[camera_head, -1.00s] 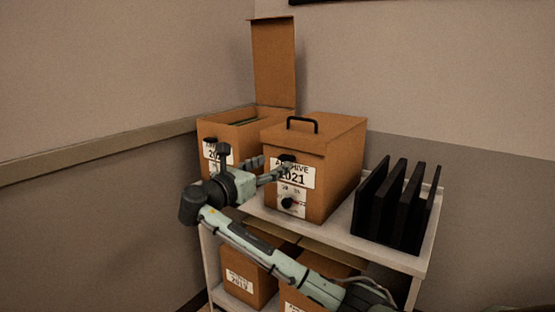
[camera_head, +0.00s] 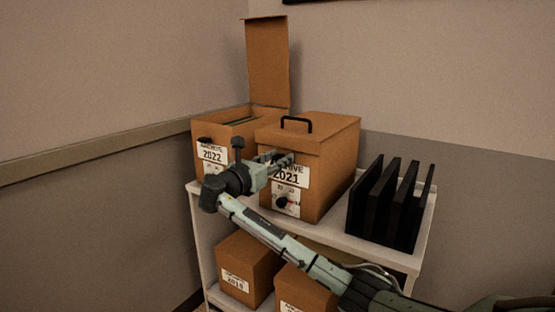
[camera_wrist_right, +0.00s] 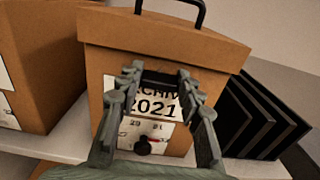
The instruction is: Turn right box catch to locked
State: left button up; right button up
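The right box (camera_head: 323,178) is a closed brown archive box labelled 2021, with a black handle on its lid. Its black catch (camera_wrist_right: 160,79) is a dark bar at the top of the label in the right wrist view. My right gripper (camera_head: 281,159) is at the upper front of this box. In the wrist view its fingers (camera_wrist_right: 160,88) are apart, one on each side of the catch. I cannot tell whether they touch it. In the head view the gripper largely hides the catch. My left gripper is not in view.
A black dial (camera_head: 281,201) with a red mark sits lower on the box front. The 2022 box (camera_head: 228,134) stands left with its lid up. Black upright folders (camera_head: 388,207) stand right on the white cart (camera_head: 338,237). More boxes (camera_head: 247,268) are below.

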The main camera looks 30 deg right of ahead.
jog(key=c, duration=0.4)
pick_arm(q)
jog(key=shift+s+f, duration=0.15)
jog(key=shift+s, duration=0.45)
pick_arm(e)
jog(key=shift+m, duration=0.7)
pick_arm(q)
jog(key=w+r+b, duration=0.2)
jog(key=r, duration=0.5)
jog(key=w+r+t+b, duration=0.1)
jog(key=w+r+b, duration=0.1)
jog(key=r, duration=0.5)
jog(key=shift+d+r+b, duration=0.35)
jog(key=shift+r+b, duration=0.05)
jog(key=shift+b, duration=0.45)
pick_arm(e)
jog(key=shift+s+f+m, duration=0.15)
jog(key=shift+m, duration=4.05)
jog(key=shift+s+f+m, duration=0.1)
jog(key=shift+f+m, duration=0.05)
jog(key=shift+m, duration=4.05)
